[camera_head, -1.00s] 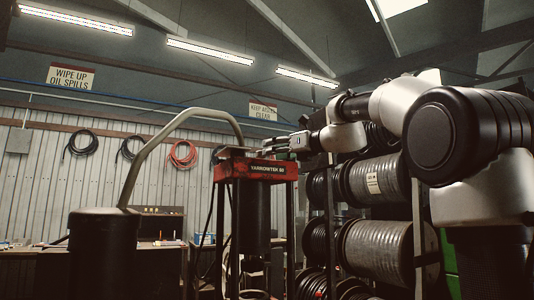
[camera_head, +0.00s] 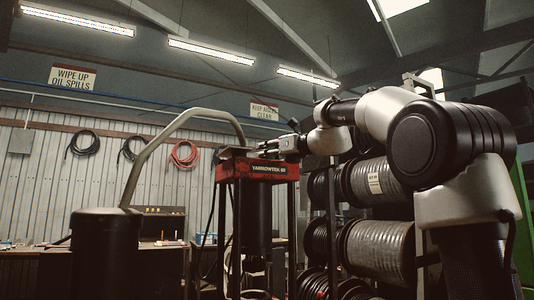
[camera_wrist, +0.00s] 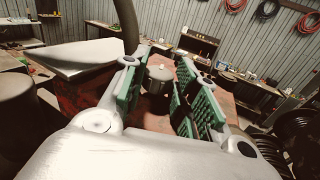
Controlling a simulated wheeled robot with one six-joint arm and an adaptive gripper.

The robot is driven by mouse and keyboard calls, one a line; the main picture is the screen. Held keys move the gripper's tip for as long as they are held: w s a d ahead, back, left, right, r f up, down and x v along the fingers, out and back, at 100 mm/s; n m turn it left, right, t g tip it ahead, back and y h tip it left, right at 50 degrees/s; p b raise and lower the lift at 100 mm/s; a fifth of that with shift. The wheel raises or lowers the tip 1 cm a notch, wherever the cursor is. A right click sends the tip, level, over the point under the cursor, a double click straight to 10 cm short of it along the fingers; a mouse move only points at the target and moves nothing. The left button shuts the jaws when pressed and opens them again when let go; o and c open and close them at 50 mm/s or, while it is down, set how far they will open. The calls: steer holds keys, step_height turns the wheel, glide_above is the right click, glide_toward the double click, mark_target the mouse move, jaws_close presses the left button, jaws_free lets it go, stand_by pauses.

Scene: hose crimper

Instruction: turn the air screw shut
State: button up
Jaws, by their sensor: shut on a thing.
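The air screw (camera_wrist: 158,78) is a small round grey knob on top of the red press head; in the wrist view it shows between my green finger pads. My gripper (camera_wrist: 160,85) is shut on it. In the head view my gripper (camera_head: 268,148) reaches in from the right, just above the red press head (camera_head: 265,168) marked "YARROWTEK 80". The knob is too small and covered to make out there. Where the pads touch it is hard to see.
A bent grey pipe (camera_head: 165,140) arches from a dark cylinder (camera_head: 104,250) to the press. Hose reels (camera_head: 378,245) stand on a rack at the right, below my arm. A workbench (camera_head: 160,247) and hanging hose coils (camera_head: 184,154) are at the back wall.

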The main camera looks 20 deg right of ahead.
steer(key=shift+w+d+n+g+y, duration=0.15)
steer(key=shift+n+g+y, duration=0.25)
steer(key=shift+g+y, duration=0.15)
steer(key=shift+n+g+y, duration=0.25)
steer(key=shift+n+y, duration=0.05)
steer(key=shift+y, duration=0.05)
steer(key=o, duration=1)
steer(key=shift+r, duration=0.1)
step_height(320, 180, up, 10)
steer(key=shift+f, duration=0.15)
